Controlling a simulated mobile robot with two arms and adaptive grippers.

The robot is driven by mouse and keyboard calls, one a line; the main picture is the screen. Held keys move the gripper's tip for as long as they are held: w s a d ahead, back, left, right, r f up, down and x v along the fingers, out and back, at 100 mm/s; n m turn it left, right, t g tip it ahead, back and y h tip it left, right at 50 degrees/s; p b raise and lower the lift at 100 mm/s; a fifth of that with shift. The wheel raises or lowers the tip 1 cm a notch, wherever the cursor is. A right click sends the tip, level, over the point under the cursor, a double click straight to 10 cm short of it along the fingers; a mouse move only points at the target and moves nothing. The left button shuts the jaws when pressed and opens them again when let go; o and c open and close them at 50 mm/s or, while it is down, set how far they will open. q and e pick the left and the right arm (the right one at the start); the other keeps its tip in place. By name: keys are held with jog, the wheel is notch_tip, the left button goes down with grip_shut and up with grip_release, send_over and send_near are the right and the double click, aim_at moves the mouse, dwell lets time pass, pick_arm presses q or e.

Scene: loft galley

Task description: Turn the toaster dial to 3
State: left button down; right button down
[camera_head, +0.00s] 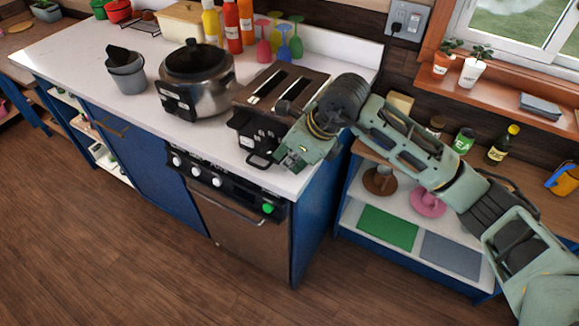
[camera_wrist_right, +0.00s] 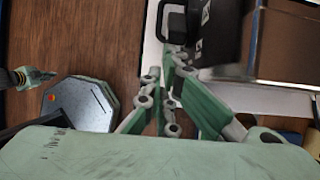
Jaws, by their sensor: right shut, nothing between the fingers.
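The toaster (camera_head: 246,101) stands at the right end of the white counter, with a dark top, two long slots and a black front panel with small pale marks. The dial cannot be made out clearly, and my arm covers the toaster's right side. My right gripper (camera_head: 284,162) is shut and empty, low in front of the panel's right part, near a black loop-shaped part at the panel's foot. In the right wrist view the fingers (camera_wrist_right: 172,64) point toward the black front (camera_wrist_right: 218,32) of the toaster. Contact cannot be told.
A steel cooker (camera_head: 212,98) stands left of the toaster, with a grey pot (camera_head: 128,76) farther left. Bottles (camera_head: 231,28) and coloured glasses (camera_head: 283,42) stand behind. Below is an oven (camera_head: 236,235) with knobs. A low shelf (camera_head: 345,212) stands right; the floor (camera_head: 110,245) in front is clear.

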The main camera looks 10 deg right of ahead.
jog(key=shift+w+r+b, duration=0.2)
jog(key=shift+r+b, duration=0.15)
jog(key=shift+r, duration=0.15)
jog(key=shift+w+a+r, duration=0.1)
jog(key=shift+a+r, duration=0.1)
jog(key=shift+r, duration=0.15)
jog(key=shift+r+g+h+b, duration=0.2)
jog(key=shift+g+h+b, duration=0.15)
jog(key=shift+h, duration=0.15)
jog(key=shift+w+a, duration=0.1)
jog(key=shift+w+a+r+b, duration=0.25)
jog(key=shift+r+b, duration=0.2)
jog(key=shift+b, duration=0.25)
jog(key=shift+w+a+r+b, duration=0.1)
jog(key=shift+a+r+b, duration=0.25)
jog(key=shift+b, duration=0.35)
jog(key=shift+r, duration=0.1)
jog(key=shift+r, duration=0.2)
